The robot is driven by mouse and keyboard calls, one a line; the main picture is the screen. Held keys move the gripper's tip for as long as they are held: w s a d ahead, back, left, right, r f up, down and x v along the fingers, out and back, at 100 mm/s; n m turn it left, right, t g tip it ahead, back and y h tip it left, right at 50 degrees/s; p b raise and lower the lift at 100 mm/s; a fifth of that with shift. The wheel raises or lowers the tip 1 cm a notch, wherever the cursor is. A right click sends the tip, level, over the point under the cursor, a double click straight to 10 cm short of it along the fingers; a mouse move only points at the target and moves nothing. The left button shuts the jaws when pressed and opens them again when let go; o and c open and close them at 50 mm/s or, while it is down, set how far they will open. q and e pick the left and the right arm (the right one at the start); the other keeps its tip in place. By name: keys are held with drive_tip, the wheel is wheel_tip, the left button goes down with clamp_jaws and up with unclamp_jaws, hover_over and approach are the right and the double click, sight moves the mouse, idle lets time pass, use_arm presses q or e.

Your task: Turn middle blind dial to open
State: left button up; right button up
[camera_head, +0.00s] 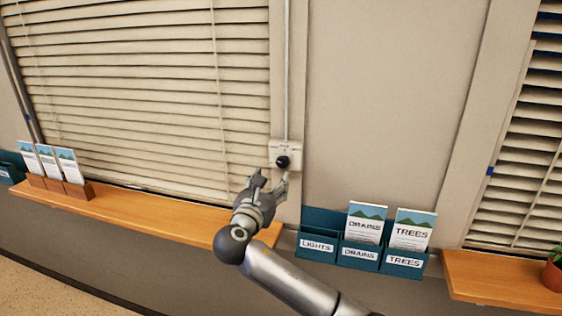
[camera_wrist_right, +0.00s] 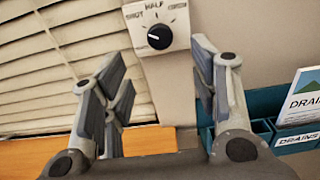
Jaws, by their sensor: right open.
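The black blind dial (camera_head: 283,162) sits on a pale plate (camera_head: 271,154) on the wall post right of the large blind. The right wrist view shows the dial (camera_wrist_right: 159,37) up close, with SHUT, HALF and a partly legible label at right around it. Its white mark points left, toward the SHUT side. My right gripper (camera_head: 270,181) is open and empty, just below the dial. In the right wrist view the dial lies beyond and above the gap between the fingers (camera_wrist_right: 162,85), with no visible contact. My left gripper is out of view.
A closed blind (camera_head: 150,90) hangs left of the dial, above a wooden sill (camera_head: 150,214). Teal leaflet holders (camera_head: 317,246) labelled LIGHTS, DRAINS and TREES hang right of my gripper. Another blind (camera_head: 525,150) and a potted plant (camera_head: 554,274) are at far right.

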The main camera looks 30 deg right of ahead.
sight(282, 164)
drive_tip(key=p+x, duration=0.2)
drive_tip(key=x, duration=0.6)
drive_tip(key=shift+w+d+r+p, duration=0.15)
drive_tip(key=shift+w+p, duration=0.05)
drive_tip(key=shift+p, duration=0.2)
drive_tip(key=shift+x, duration=0.85)
drive_tip(key=shift+c, duration=0.4)
drive_tip(key=c, duration=1)
